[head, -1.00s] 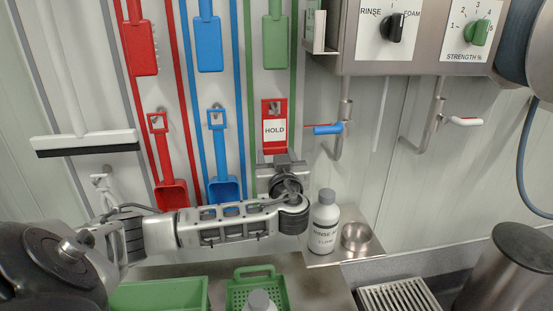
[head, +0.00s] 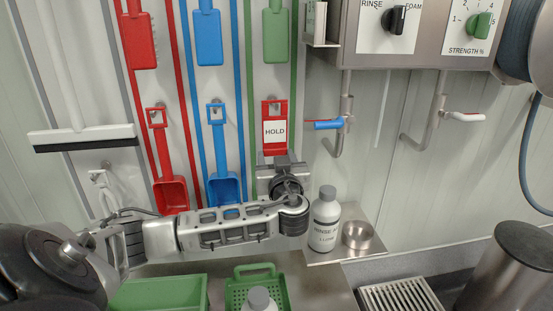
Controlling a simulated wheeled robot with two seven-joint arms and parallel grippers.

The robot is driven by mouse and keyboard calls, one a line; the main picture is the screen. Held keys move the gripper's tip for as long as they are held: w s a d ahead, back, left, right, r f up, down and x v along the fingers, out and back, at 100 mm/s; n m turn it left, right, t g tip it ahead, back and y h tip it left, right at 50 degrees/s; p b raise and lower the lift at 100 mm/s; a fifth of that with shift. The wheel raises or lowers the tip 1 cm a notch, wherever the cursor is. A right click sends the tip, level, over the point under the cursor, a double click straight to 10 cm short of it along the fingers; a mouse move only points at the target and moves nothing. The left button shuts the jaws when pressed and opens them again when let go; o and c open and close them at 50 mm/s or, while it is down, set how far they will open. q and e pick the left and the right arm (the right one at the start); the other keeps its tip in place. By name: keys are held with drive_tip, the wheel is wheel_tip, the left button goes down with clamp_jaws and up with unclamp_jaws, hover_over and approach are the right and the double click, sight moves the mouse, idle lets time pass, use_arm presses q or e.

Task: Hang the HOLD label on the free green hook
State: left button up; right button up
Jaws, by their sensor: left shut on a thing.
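The HOLD label (head: 274,131) is a red tag with a white panel reading HOLD. It stands upright against the green-outlined strip of the wall board, its top around a small grey hook (head: 270,101). My left gripper (head: 276,158) is below it, shut on the label's lower edge. Whether the label's hole is over the hook or just in front of it I cannot tell. A green scraper (head: 276,38) hangs above in the same green strip. My right gripper is not in view.
Red (head: 170,190) and blue (head: 222,185) scoops hang to the left. A blue-handled valve (head: 328,124) is close right of the label. A rinse bottle (head: 324,222) and steel cup (head: 356,235) stand on a shelf below right. Green bins (head: 160,295) sit lower left.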

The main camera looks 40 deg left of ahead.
use_arm(q)
drive_tip(key=shift+f, duration=0.1)
drive_tip(key=o, duration=1.5)
drive_tip(key=v, duration=1.6)
drive_tip(key=shift+f, duration=0.1)
